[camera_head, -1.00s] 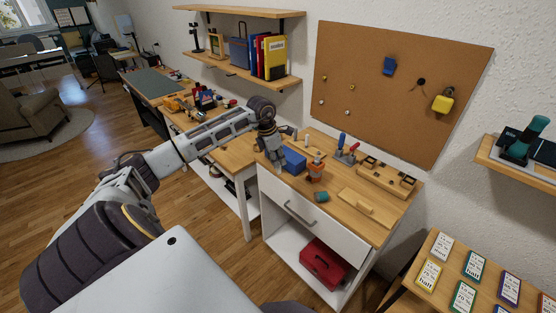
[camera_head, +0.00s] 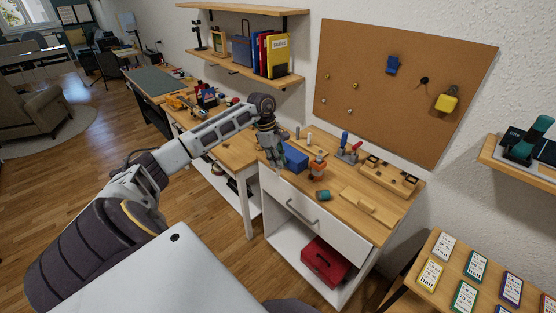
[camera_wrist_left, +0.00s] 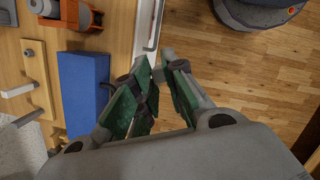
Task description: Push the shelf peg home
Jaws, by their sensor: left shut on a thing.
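A wooden board (camera_head: 314,149) with several upright pegs stands at the back of the white cabinet's wooden top. Its white peg (camera_head: 309,138) stands tall; the wrist view also shows this white peg (camera_wrist_left: 17,90) at the left edge. I cannot tell which peg is the shelf peg. My left gripper (camera_head: 277,164) points down at the cabinet's left edge, beside a blue box (camera_head: 295,157). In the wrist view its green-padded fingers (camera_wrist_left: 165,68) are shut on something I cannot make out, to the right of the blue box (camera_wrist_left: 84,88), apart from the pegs. My right gripper is out of view.
Below the gripper in the wrist view is open floor (camera_wrist_left: 245,70). A wall shelf (camera_head: 240,72) hangs above.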

